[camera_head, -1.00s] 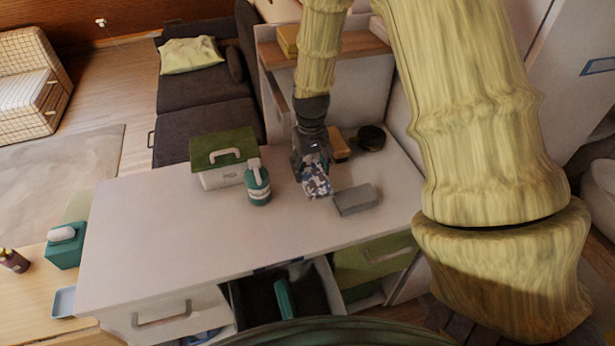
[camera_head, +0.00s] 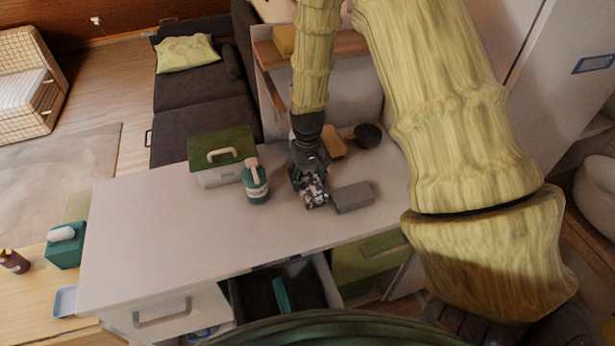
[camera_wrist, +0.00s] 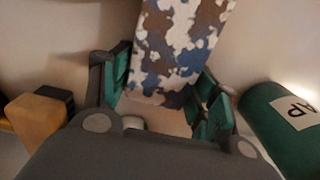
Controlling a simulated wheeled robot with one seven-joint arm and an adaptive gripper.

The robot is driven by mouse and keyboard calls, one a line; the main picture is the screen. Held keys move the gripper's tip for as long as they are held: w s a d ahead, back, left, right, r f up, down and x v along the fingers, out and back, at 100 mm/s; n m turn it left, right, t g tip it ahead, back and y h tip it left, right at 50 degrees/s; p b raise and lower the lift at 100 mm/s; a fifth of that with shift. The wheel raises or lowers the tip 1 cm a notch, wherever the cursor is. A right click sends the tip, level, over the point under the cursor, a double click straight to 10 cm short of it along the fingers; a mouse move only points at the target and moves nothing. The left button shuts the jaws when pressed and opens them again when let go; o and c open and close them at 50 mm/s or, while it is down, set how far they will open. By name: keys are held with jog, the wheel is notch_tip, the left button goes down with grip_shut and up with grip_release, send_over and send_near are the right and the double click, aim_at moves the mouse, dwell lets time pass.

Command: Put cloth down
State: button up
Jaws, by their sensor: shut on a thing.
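The cloth (camera_head: 313,196) has a blue, brown and white camouflage pattern and looks bunched up. My gripper (camera_head: 309,183) is shut on it over the white worktop (camera_head: 180,240), between the green-and-white bottle and a grey block. In the wrist view the cloth (camera_wrist: 180,40) extends outward from between the green-padded fingers of my gripper (camera_wrist: 163,88). I cannot tell whether the cloth touches the worktop.
The bottle (camera_head: 256,186) and a green-lidded box (camera_head: 221,158) stand left of my gripper. The grey block (camera_head: 352,196) is close on its right. A brown brush-like thing (camera_head: 334,143) and a dark round thing (camera_head: 367,135) lie behind. The worktop's left half is clear; a drawer (camera_head: 325,277) below is open.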

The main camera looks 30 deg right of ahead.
jog(key=o, duration=1.1)
